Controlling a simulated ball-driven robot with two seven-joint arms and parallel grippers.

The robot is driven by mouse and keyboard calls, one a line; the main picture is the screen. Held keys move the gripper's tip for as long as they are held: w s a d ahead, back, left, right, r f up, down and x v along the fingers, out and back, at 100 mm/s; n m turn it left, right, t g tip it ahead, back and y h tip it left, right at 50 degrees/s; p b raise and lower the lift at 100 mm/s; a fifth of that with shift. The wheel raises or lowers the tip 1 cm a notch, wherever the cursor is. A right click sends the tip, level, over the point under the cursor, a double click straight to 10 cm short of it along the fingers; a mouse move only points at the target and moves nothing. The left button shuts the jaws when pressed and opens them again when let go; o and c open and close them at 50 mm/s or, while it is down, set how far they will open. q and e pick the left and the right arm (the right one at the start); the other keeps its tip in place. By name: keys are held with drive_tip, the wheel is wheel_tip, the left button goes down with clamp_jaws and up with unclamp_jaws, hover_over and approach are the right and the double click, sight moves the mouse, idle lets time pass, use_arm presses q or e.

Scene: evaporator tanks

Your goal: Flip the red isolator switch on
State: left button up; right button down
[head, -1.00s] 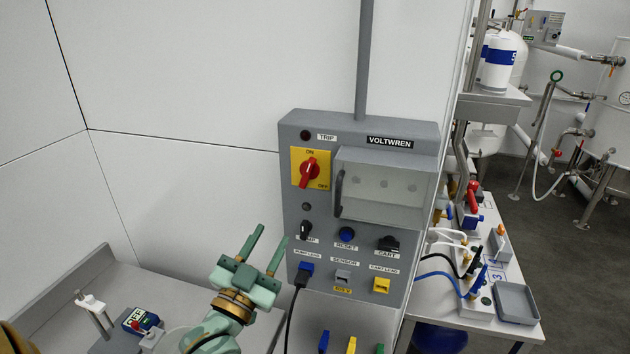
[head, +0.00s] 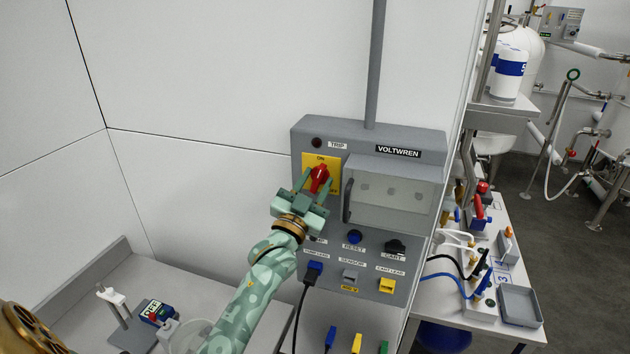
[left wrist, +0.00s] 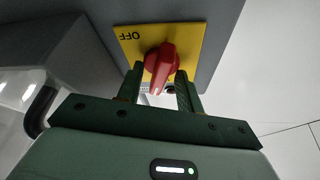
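The red isolator switch (head: 319,178) sits on a yellow plate (head: 309,160) at the upper left of the grey VOLTWREN panel. Its handle stands near upright, slightly tilted; I cannot tell its exact setting. ON shows above it. In the left wrist view, the red knob (left wrist: 161,62) lies between my fingertips, with OFF at the plate's upper left. My left gripper (head: 317,182) is open, one finger on each side of the knob; I cannot tell whether they touch it. It also shows in the left wrist view (left wrist: 160,82). My right gripper is not in view.
Right of the switch is a clear-fronted cover (head: 393,195) with a dark handle. Below are a blue RESET button (head: 355,237), a black CART knob (head: 396,247) and lead sockets. A black cable hangs from the blue plug (head: 314,271). A grey bench (head: 185,277) stands lower left.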

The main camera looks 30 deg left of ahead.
use_arm(q)
drive_tip(key=shift+d, duration=0.1)
clamp_jaws()
drive_tip(key=n+y+p, duration=0.1)
drive_tip(key=n, duration=0.2)
drive_tip(key=shift+r, duration=0.2)
drive_tip(key=n+y+p, duration=0.1)
drive_tip(key=n+y, duration=0.1)
drive_tip(key=shift+n, duration=0.4)
drive_tip(key=shift+f, duration=0.15)
unclamp_jaws()
drive_tip(key=p+v, duration=0.1)
drive_tip(key=v, duration=1.5)
drive_tip(key=shift+s, duration=0.15)
